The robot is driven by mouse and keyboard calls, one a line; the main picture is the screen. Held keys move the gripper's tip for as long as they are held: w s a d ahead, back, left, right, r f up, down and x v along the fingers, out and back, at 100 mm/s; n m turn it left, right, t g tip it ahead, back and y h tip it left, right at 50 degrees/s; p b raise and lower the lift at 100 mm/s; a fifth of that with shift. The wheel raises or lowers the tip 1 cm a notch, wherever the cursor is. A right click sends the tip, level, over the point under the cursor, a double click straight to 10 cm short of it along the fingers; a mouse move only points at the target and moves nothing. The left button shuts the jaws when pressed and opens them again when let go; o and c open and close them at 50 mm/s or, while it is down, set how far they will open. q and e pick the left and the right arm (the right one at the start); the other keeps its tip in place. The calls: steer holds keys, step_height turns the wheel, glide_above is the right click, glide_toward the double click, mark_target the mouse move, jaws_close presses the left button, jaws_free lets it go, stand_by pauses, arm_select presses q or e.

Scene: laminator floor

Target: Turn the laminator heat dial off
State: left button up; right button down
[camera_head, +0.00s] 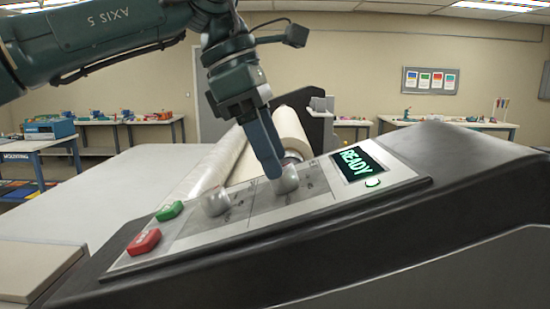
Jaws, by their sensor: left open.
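The laminator (450,165) fills the right and front of the view, with a sloped grey control panel. Two round silver dials sit on it: a near dial (215,202) and a far dial (287,180). Their labels are too small to read, so I cannot tell which is the heat dial. My left gripper (274,168) points down at the far dial. Its fingertips overlap the dial's left side; I cannot tell whether they touch it. One finger hides the other, and the gripper is open. My right gripper is out of view.
A lit green display (360,164) reads READY, with a small lit button below it. A green button (169,211) and a red button (144,242) sit at the panel's near left. Film rolls (291,132) lie behind the panel. A pale flat surface (110,190) spreads left.

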arm_select(q)
steer(key=shift+x, duration=0.9)
steer(key=shift+c, duration=0.2)
steer(key=c, duration=1)
steer(key=shift+o, duration=0.2)
steer(key=shift+n, duration=0.4)
steer(key=n, duration=0.5)
steer(key=shift+n, duration=0.4)
steer(key=n, duration=0.5)
steer(key=shift+r+b, duration=0.1)
steer(key=shift+b, duration=0.2)
steer(key=shift+n, duration=0.4)
